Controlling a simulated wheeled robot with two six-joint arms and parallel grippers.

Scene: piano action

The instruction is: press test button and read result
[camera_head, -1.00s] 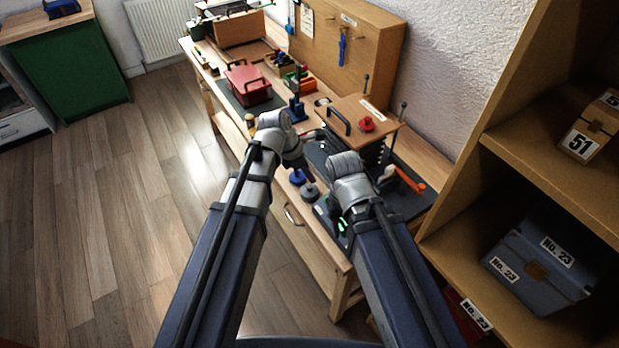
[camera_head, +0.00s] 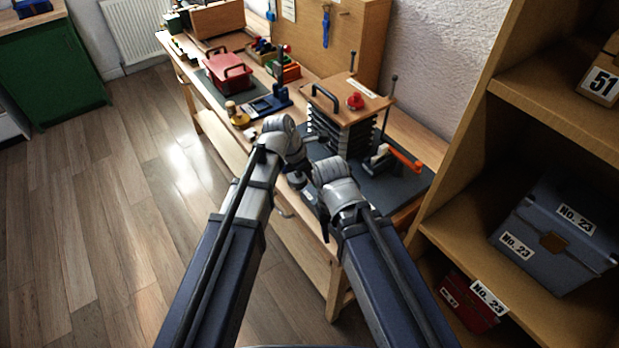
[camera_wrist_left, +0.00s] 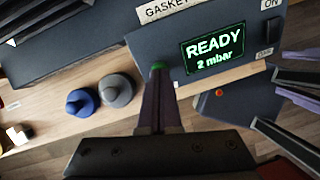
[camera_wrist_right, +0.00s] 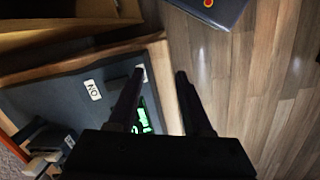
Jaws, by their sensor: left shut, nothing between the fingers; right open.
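The dark test unit (camera_wrist_left: 150,38) shows in the left wrist view, with a lit green display (camera_wrist_left: 213,50) reading "READY 2 mbar". A small green button (camera_wrist_left: 158,65) sits left of the display. My left gripper (camera_wrist_left: 160,73) is shut and empty, its tips right at the button and partly covering it; I cannot tell whether they touch. My right gripper (camera_wrist_right: 158,75) is open and empty over the unit's ON-label end. Its fingers partly hide the green display (camera_wrist_right: 144,117) in the right wrist view. In the head view my arms hide the display and button.
A blue knob (camera_wrist_left: 82,102) and a grey knob (camera_wrist_left: 117,90) stand left of my left gripper. On the bench are a stack with a wooden lid (camera_head: 345,108), an orange-handled clamp (camera_head: 400,158) and a red box (camera_head: 228,72). A shelf (camera_head: 540,120) stands close on the right.

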